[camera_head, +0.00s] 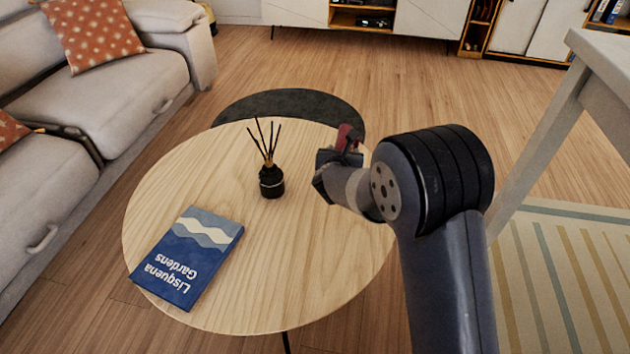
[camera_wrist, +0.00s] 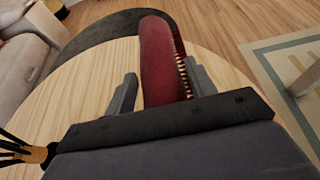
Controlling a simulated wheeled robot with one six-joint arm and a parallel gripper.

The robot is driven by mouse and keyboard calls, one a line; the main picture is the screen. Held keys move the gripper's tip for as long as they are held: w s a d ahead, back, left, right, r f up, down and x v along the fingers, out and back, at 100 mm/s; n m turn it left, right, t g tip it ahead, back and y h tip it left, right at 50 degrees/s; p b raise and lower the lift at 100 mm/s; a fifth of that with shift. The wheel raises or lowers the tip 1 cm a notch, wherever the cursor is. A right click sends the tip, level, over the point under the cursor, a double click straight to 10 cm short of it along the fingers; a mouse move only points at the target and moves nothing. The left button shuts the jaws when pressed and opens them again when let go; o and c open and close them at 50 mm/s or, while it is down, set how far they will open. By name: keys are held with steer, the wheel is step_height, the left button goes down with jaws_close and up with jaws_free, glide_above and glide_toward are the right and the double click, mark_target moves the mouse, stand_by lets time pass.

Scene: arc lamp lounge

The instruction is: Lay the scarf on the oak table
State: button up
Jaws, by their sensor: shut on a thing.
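A dark red scarf (camera_wrist: 160,60), rolled or folded with a fringed edge, is between the two fingers of my gripper (camera_wrist: 156,90) in the wrist view. In the head view a small red part of the scarf (camera_head: 347,138) shows beyond my gripper (camera_head: 338,157). My gripper is shut on the scarf, over the far right part of the round oak table (camera_head: 215,160). I cannot tell whether the scarf touches the tabletop. Much of it is hidden behind my gripper in the head view.
A black reed diffuser (camera_head: 271,182) stands mid-table, left of my gripper. A blue book (camera_head: 188,256) lies at the front left. The table's right part looks clear. A grey sofa (camera_head: 120,95) is at left, a pale table (camera_head: 598,70) at right.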

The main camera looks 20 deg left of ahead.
step_height(320, 180, down, 9)
steer(key=b, duration=0.3)
steer(key=shift+r, duration=0.15)
steer(key=o, duration=1)
steer(key=shift+s+r, duration=0.15)
steer(key=shift+s, duration=0.05)
steer(key=p+v, duration=0.2)
steer(key=v, duration=0.9)
steer(key=shift+s+d, duration=0.15)
steer(key=shift+s, duration=0.1)
